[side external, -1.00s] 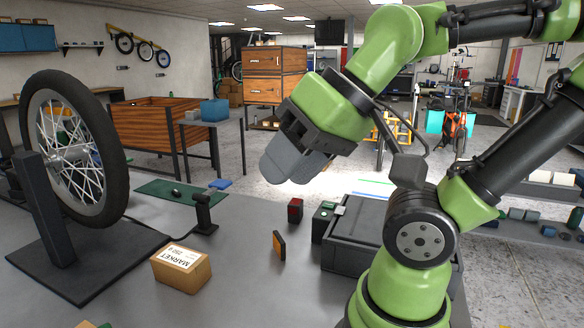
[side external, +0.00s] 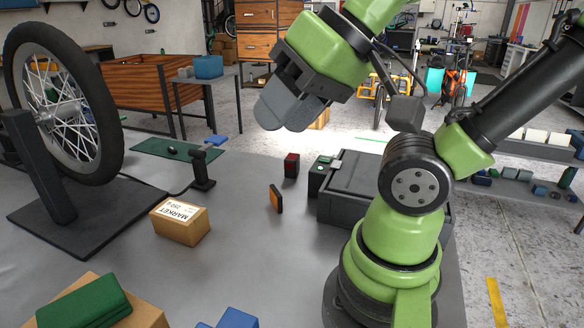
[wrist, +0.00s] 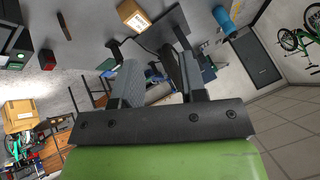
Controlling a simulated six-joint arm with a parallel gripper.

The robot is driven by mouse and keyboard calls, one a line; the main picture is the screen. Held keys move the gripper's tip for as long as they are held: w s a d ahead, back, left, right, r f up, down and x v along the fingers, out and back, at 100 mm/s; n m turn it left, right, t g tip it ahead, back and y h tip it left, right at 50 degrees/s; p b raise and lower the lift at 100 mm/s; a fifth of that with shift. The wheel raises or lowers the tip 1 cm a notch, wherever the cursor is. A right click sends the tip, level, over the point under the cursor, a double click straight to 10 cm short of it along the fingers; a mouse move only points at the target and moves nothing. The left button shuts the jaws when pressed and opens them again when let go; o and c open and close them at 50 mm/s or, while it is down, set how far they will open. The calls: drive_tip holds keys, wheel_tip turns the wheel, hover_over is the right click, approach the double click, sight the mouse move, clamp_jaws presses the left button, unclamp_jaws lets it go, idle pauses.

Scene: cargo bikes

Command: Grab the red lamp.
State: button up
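The red lamp (side external: 291,165) is a small upright block with a dark body and a red face, standing on the grey bench left of a dark grey case. In the wrist view a small dark block with red (wrist: 47,59), apparently this lamp, shows at the upper left. My gripper (side external: 285,112) hangs in the air above the bench, above the lamp in the side view and apart from it. In the wrist view its two grey fingers (wrist: 158,80) stand apart with nothing between them.
An orange-faced block (side external: 276,199) stands in front of the lamp. The dark case (side external: 350,205) with a green-topped box (side external: 318,178) is close on the right. A cardboard box (side external: 181,222), small black stand (side external: 202,172) and wheel on a stand (side external: 65,110) are left.

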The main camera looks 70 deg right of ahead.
drive_tip(key=shift+o, duration=0.3)
drive_tip(key=o, duration=0.5)
drive_tip(key=w+d+m+g+h, duration=0.1)
drive_tip(key=w+d+m+h, duration=0.25)
drive_tip(key=w+d, duration=0.4)
drive_tip(key=m+g+h, duration=0.3)
drive_tip(key=m+g, duration=0.3)
drive_tip(key=m, duration=0.4)
hover_over(292, 157)
drive_tip(key=a, duration=0.4)
wheel_tip(292, 157, down, 19)
drive_tip(key=x, duration=0.4)
drive_tip(key=shift+w+d+f, duration=0.1)
drive_tip(key=shift+d+f, duration=0.05)
drive_tip(key=shift+d, duration=0.2)
drive_tip(key=shift+x, duration=2.85)
